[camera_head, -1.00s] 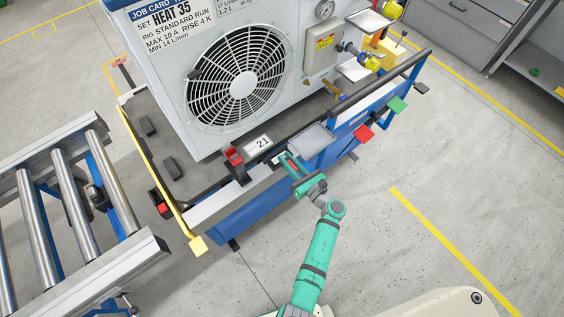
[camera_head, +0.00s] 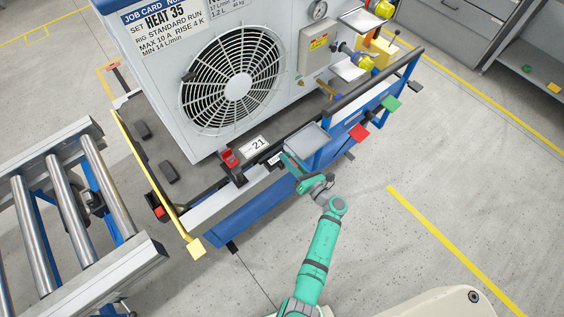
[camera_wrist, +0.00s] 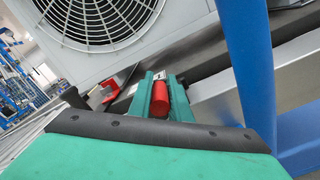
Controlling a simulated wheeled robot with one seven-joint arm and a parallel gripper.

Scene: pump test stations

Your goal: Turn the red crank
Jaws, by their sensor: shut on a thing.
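The red crank's handle (camera_wrist: 160,100) shows in the wrist view as a red cylinder between the two green fingers. My gripper (camera_wrist: 161,84) is shut on it.
A large unit with a round fan grille (camera_head: 237,86) stands on the cart. A grey tray (camera_head: 307,139) and a blue post (camera_wrist: 248,60) are close beside my gripper. A roller conveyor (camera_head: 68,203) stands at left.

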